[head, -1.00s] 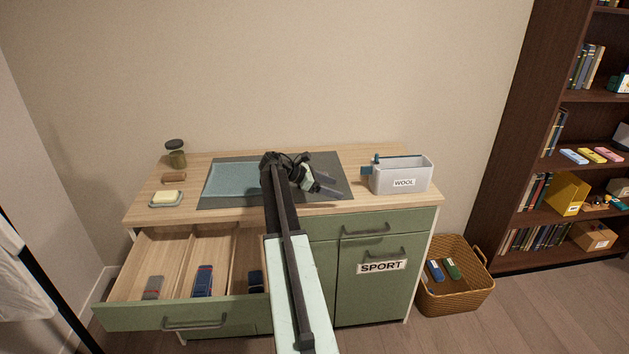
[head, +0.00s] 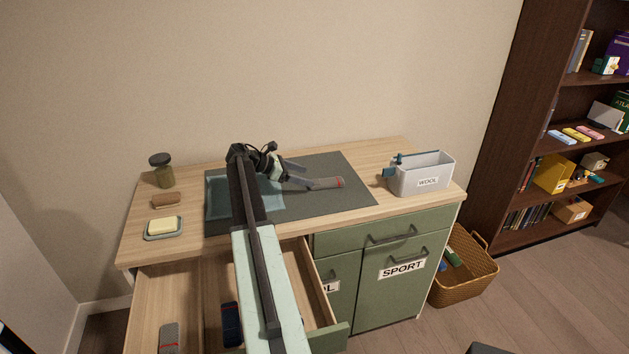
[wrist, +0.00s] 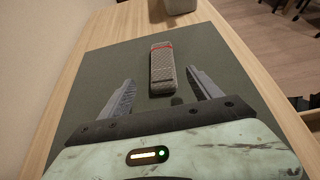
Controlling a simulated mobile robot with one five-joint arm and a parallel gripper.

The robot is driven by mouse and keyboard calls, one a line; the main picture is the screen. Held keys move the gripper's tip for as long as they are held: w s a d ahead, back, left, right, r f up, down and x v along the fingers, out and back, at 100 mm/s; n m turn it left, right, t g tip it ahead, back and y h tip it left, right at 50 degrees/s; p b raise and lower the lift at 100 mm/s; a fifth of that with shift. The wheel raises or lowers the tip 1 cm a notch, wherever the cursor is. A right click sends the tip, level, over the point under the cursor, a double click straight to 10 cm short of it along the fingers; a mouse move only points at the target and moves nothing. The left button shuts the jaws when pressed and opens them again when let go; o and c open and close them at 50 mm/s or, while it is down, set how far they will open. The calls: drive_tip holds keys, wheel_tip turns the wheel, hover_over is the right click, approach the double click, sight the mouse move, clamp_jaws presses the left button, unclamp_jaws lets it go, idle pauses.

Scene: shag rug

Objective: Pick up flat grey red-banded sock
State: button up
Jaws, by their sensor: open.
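The flat grey red-banded sock (head: 325,183) lies on the dark grey mat (head: 345,205) on top of the dresser. In the wrist view the sock (wrist: 162,72) lies lengthwise ahead, with its red band at the far end. My gripper (head: 300,175) is just left of the sock in the head view. In the wrist view my gripper (wrist: 160,88) is open, with one finger on each side of the sock's near end. The fingers look apart from the sock; their height above the mat is hard to tell.
A grey WOOL bin (head: 420,176) stands right of the mat. A soap dish (head: 164,229), a brown roll (head: 167,200) and a jar (head: 162,172) stand at the left. The open drawer (head: 166,300) below holds folded socks. A wicker basket (head: 466,275) is on the floor.

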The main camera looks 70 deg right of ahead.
sight(324, 181)
drive_tip(key=b+x, duration=0.3)
drive_tip(key=x, duration=0.5)
drive_tip(key=shift+s+r+b, duration=0.15)
drive_tip(key=shift+s+b, duration=0.15)
drive_tip(key=shift+b, duration=0.05)
drive_tip(key=shift+r, duration=0.1)
drive_tip(key=c, duration=1.5)
